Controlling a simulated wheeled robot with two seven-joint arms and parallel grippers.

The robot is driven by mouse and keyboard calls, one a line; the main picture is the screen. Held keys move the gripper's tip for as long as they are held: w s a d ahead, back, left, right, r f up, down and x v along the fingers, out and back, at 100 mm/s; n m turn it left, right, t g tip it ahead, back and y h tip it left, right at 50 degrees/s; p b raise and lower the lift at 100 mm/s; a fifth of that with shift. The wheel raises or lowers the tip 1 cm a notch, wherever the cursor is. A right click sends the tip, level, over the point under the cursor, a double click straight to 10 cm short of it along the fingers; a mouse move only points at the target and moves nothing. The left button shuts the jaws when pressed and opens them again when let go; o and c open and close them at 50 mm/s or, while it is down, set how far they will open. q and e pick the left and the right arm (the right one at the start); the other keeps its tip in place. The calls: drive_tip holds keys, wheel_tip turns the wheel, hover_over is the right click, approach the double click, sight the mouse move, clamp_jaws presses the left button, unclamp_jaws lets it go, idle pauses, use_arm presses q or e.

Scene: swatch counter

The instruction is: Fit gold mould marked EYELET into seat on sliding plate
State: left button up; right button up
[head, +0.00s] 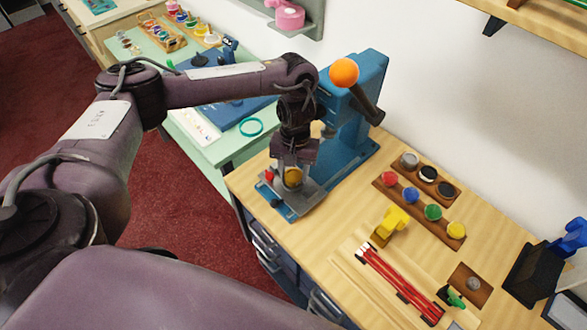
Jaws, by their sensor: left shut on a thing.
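The gold mould (292,177) is at the lower end of my left arm, over the sliding plate of the blue press. My left gripper (290,168) is shut on the gold mould and points down. The grey sliding plate (309,192) lies on the press's blue base (287,209). The mould and gripper hide the seat, and I cannot tell whether the mould touches the plate. The EYELET marking is not readable. A small red thing (269,175) shows just left of the mould. My right gripper is not in view.
The blue press (365,75) with an orange ball (344,72) on its lever stands close beside my left wrist. Wooden racks of coloured pots (433,212), a yellow tool (391,222) and red strips (400,283) lie to the right. A green table (209,153) is behind left.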

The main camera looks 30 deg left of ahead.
use_arm(q)
drive_tip(key=shift+f, duration=0.4)
drive_tip(key=o, duration=1.2)
wheel_tip(320, 180, up, 20)
drive_tip(key=p, duration=0.3)
